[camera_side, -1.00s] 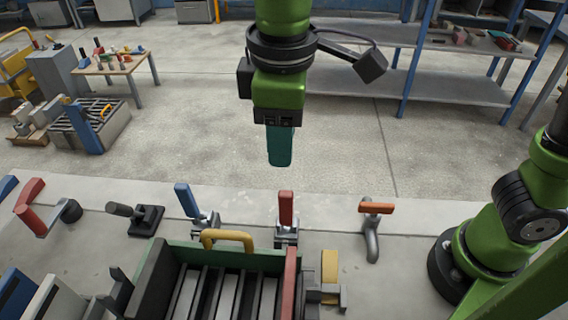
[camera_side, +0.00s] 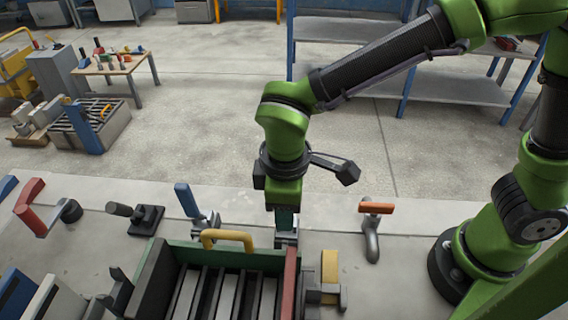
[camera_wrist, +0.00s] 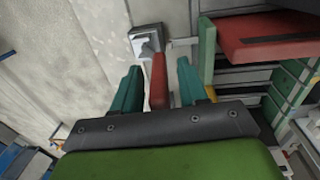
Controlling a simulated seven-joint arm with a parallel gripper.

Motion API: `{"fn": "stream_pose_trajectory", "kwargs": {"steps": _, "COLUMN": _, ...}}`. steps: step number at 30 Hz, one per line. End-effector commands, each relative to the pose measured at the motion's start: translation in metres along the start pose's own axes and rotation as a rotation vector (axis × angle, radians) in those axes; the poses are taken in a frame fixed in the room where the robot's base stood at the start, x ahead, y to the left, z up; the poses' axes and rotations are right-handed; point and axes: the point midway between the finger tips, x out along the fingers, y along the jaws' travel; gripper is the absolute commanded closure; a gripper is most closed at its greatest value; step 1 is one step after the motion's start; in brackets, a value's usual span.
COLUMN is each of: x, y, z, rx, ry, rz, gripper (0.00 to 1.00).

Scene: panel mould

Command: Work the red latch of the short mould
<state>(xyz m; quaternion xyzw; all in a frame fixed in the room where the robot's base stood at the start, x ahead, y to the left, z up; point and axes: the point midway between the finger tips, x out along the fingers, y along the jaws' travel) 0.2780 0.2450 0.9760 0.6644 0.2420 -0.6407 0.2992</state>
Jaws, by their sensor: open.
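The red latch (camera_wrist: 158,82) shows in the wrist view as a red handle on a grey metal base (camera_wrist: 146,40). My gripper (camera_wrist: 160,80) is open, with one teal finger on each side of the red handle. In the side view my gripper (camera_side: 285,222) is low over the latch's place and hides the red handle; part of the grey base (camera_side: 286,240) shows below it. The mould (camera_side: 222,260) is just in front, with a green frame, dark slats and a red right-hand edge. Whether the fingers touch the handle I cannot tell.
A blue-handled latch (camera_side: 187,200) stands to the left of my gripper, and a yellow handle (camera_side: 228,237) arches over the mould's back edge. An orange-handled tap (camera_side: 375,208) stands to the right. A black clamp (camera_side: 146,217) lies further left.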

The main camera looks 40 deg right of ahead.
Motion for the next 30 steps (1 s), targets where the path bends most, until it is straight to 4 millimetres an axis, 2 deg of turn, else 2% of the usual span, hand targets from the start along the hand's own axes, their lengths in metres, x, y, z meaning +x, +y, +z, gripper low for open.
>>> {"fn": "stream_pose_trajectory", "kwargs": {"steps": 3, "x": 0.0063, "y": -0.0001, "z": 0.0002, "rx": 0.001, "ry": -0.001, "rz": 0.0, "gripper": 0.57}}
{"fn": "stream_pose_trajectory", "kwargs": {"steps": 11, "x": 0.0073, "y": -0.0001, "z": 0.0, "rx": 0.001, "ry": 0.0, "rz": 0.0, "gripper": 0.57}}
{"fn": "stream_pose_trajectory", "kwargs": {"steps": 20, "x": 0.007, "y": 0.0, "z": 0.0, "rx": 0.001, "ry": 0.0, "rz": 0.0, "gripper": 1.0}}
{"fn": "stream_pose_trajectory", "kwargs": {"steps": 30, "x": 0.0066, "y": 0.0006, "z": 0.0, "rx": 0.002, "ry": 0.0, "rz": -0.004, "gripper": 1.0}}
